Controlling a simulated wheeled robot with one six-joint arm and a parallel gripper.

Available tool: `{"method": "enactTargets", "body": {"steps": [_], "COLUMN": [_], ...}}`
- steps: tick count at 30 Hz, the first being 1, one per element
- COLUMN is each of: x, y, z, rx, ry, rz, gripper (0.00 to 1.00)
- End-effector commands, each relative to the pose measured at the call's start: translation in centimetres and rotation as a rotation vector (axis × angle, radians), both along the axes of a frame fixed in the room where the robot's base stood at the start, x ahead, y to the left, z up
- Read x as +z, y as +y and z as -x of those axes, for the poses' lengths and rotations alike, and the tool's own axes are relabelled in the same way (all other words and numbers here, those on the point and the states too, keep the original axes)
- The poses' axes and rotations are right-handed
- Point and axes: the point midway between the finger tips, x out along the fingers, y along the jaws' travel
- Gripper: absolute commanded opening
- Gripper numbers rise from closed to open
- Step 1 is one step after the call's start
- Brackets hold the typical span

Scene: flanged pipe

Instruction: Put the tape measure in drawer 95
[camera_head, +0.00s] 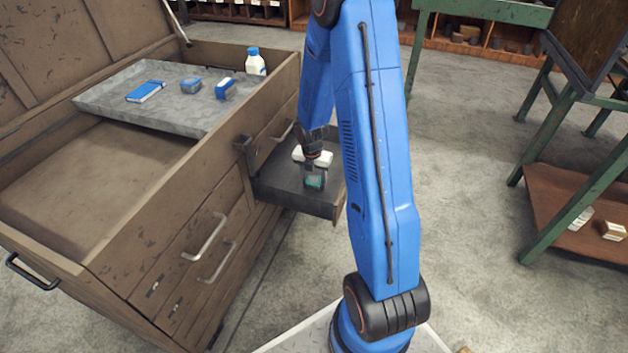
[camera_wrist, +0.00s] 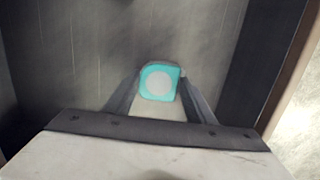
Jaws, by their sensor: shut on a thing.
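The tape measure (camera_wrist: 159,82) is teal with a pale round face. My gripper (camera_wrist: 158,90) is shut on it in the wrist view, with one finger on each side. In the head view the tape measure (camera_head: 314,181) shows as a small teal patch at the tip of my gripper (camera_head: 313,172). It is over the dark interior of an open drawer (camera_head: 275,188) in the chest's side. Whether it touches the drawer floor I cannot tell. No drawer number is readable.
The open chest holds a grey tray (camera_head: 105,97) with a blue notebook (camera_head: 146,91), two small blue items (camera_head: 226,88) and a white bottle with a blue cap (camera_head: 256,62). Closed drawers (camera_head: 205,250) are at the front left. A green-legged table (camera_head: 560,150) stands at right.

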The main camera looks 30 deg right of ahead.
Motion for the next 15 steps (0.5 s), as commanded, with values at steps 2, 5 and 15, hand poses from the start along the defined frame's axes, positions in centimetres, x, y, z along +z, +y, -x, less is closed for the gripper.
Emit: {"method": "enactTargets", "body": {"steps": [2, 5, 15], "x": [0.05, 0.06, -0.18], "y": [-0.01, -0.01, -0.01], "z": [-0.04, -0.04, -0.02], "rx": [0.000, 0.000, 0.000], "ry": [-0.001, -0.001, -0.001], "rz": [0.000, 0.000, 0.001], "gripper": [0.20, 0.20, 0.68]}}
